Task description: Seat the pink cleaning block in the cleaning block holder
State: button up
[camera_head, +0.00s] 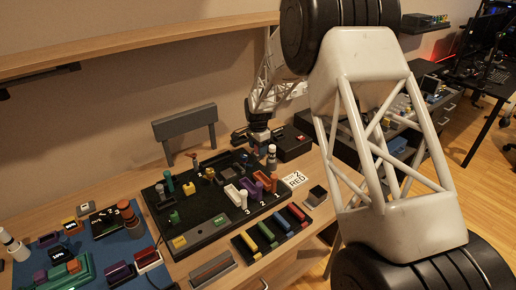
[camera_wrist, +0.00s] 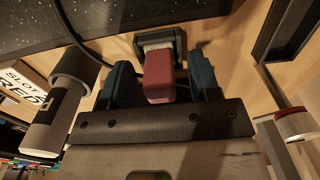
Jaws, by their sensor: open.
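The pink cleaning block (camera_wrist: 158,78) looks dull red in the wrist view and stands between the fingers of my gripper (camera_wrist: 158,85). The two blue fingers are open, one on each side of the block, with a gap visible on its right. A small dark holder with a pale inside (camera_wrist: 178,41) lies directly beyond the block. The block overlaps the holder in this view, and I cannot tell how deeply it sits in it. In the head view my gripper (camera_head: 258,137) is low over the back of the table; the block is not distinguishable there.
A white and dark bottle (camera_wrist: 72,68) stands close left of my gripper in the wrist view, beside a slot card (camera_wrist: 22,84). A red-topped white cylinder (camera_wrist: 294,122) is at the right. A black board (camera_head: 205,238) with several parts fills the table's middle. A black box (camera_head: 292,146) stands near my gripper.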

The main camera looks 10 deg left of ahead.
notch_tip(320, 180, up, 7)
jog(key=shift+r, duration=0.2)
dwell(0.4)
jog(key=shift+r, duration=0.1)
dwell(0.6)
jog(key=shift+s+d+r, duration=0.1)
jog(key=shift+d+r, duration=0.05)
jog(key=s+d+r+n+t, duration=0.1)
jog(key=s+d+r+n, duration=0.3)
jog(key=s+d+r, duration=1.8)
jog(key=s+d+f+n, duration=0.1)
jog(key=s+d, duration=0.2)
jog(key=s, duration=0.7)
jog(key=s+d+f+n+t, duration=0.1)
jog(key=s+d, duration=0.3)
jog(key=s, duration=0.7)
jog(key=s+d+f+n, duration=0.1)
jog(key=s+d+n, duration=0.1)
jog(key=s, duration=0.9)
jog(key=shift+s+d+n+t, duration=0.2)
jog(key=shift+d+n+t, duration=0.15)
jog(key=shift+d, duration=0.55)
